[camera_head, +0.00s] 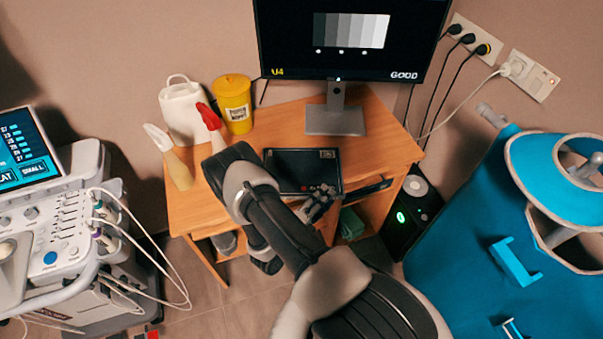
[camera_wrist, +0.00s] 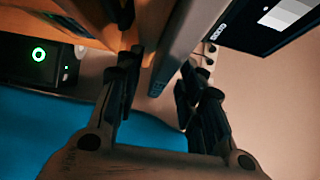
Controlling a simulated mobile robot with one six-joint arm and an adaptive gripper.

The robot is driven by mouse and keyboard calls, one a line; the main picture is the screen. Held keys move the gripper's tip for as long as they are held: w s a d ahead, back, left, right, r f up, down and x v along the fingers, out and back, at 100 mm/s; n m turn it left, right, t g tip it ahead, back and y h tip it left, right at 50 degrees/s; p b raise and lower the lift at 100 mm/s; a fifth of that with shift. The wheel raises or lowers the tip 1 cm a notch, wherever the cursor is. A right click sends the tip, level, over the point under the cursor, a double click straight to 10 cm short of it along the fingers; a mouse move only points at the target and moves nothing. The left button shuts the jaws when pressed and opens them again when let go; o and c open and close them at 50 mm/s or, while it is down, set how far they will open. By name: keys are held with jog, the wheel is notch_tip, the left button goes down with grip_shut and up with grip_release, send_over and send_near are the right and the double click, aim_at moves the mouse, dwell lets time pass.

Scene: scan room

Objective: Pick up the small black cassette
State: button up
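A flat black cassette (camera_head: 290,168) with a thin dark frame and a small label lies on the wooden desk, below the monitor. My gripper (camera_head: 320,203) is at its near right corner, by the desk's front edge. My arm hides part of the cassette's left side. In the wrist view, my gripper (camera_wrist: 157,88) is open, with its two dark fingers apart. A dark grey slab edge (camera_wrist: 190,45), which looks like the cassette, reaches down between the fingers, nearer the right one. I cannot tell whether either finger touches it.
The desk (camera_head: 385,140) holds a monitor (camera_head: 335,120), a yellow tub (camera_head: 234,105), a white jug (camera_head: 183,112) and spray bottles. A black computer case (camera_head: 412,205) stands right of the desk. An ultrasound cart (camera_head: 65,225) is left, a blue couch (camera_head: 480,240) right.

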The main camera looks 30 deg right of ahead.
jog(key=shift+w+d, duration=0.1)
jog(key=shift+d, duration=0.2)
jog(key=shift+c, duration=0.2)
grip_shut()
dwell(0.4)
